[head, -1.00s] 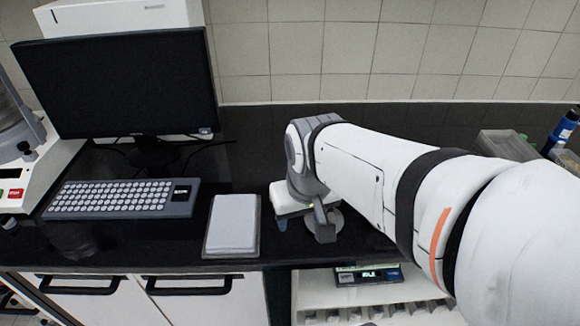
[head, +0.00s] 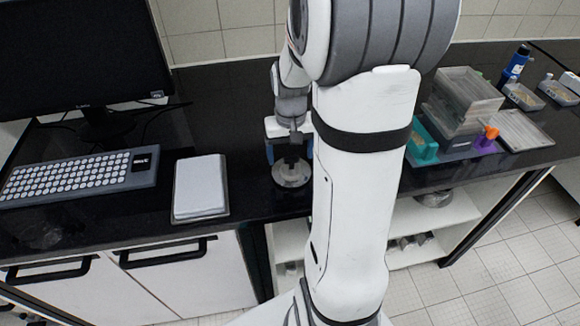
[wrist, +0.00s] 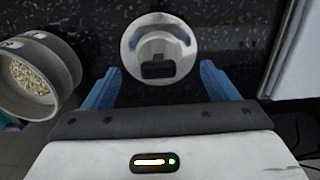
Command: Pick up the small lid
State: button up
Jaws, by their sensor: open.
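The small lid (head: 291,173) is a round, shiny, metallic disc on the dark countertop, near the front edge. In the wrist view the lid (wrist: 136,42) lies at the top centre, just past the two blue fingertips, with a dark reflection on its face. My gripper (wrist: 160,72) is open and empty, its fingers spread wider than the lid. In the head view my gripper (head: 291,155) points down over the far side of the lid and partly covers it. I cannot tell the exact height between the fingertips and the lid.
In the wrist view a round container (wrist: 62,62) with tan grains stands left of the left finger. A pale flat pad (head: 200,188) lies left of the lid, near a keyboard (head: 80,178) and monitor (head: 75,60). Trays and boxes (head: 462,100) stand right of my arm.

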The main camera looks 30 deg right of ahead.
aim_at(291, 158)
notch_tip(291, 158, down, 4)
jog(key=shift+d+f, duration=0.1)
jog(key=shift+c, duration=0.3)
jog(key=c, duration=1.1)
